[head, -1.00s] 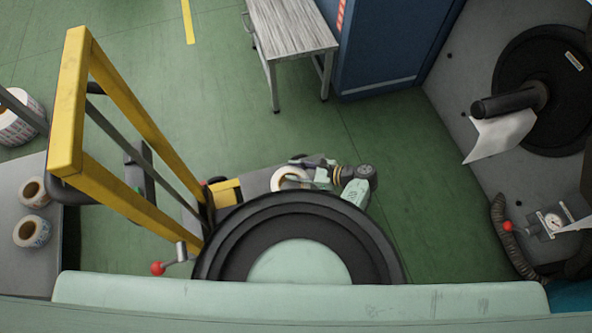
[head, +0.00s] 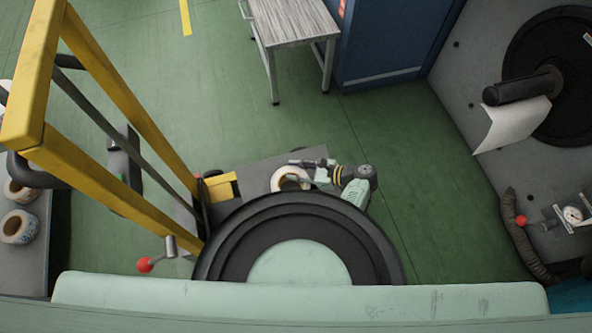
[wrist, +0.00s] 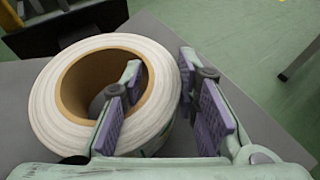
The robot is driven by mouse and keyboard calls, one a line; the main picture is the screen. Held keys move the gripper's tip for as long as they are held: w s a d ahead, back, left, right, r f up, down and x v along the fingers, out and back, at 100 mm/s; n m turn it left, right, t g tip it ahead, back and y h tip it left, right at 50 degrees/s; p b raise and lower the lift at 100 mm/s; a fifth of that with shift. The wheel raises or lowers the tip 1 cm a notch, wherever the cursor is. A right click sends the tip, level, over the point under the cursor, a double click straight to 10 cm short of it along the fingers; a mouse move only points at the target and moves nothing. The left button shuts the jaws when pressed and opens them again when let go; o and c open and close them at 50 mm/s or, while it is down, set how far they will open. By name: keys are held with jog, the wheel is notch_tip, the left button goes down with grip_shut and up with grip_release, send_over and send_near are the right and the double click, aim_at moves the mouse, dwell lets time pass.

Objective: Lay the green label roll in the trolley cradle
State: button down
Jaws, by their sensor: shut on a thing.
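A white-sided roll with a brown core (wrist: 47,105) fills the left of the wrist view, and a trace of green shows low on its outer side. My gripper (wrist: 160,72) is shut on the roll's wall, with one finger inside the core and the other against the outside. In the head view the roll (head: 284,177) is over a grey deck beside my gripper (head: 306,176). I cannot tell whether the roll touches the deck. The trolley has a yellow frame (head: 130,100) and this grey deck (head: 250,172). I cannot make out the cradle for certain.
A yellow block (head: 222,187) sits on the deck by the mast. Other rolls (head: 18,228) lie on a grey surface at the left. The rewinder (head: 470,90) stands right, a bench (head: 290,22) behind. Green floor between is clear.

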jog(key=shift+f+b, duration=0.4)
jog(key=shift+f, duration=0.15)
jog(key=c, duration=1.2)
grip_release()
jog(key=shift+o, duration=0.2)
jog(key=shift+p+v, duration=1.5)
jog(key=shift+v, duration=3.05)
notch_tip(320, 180, up, 8)
jog(key=p, duration=0.8)
jog(key=shift+f, duration=0.1)
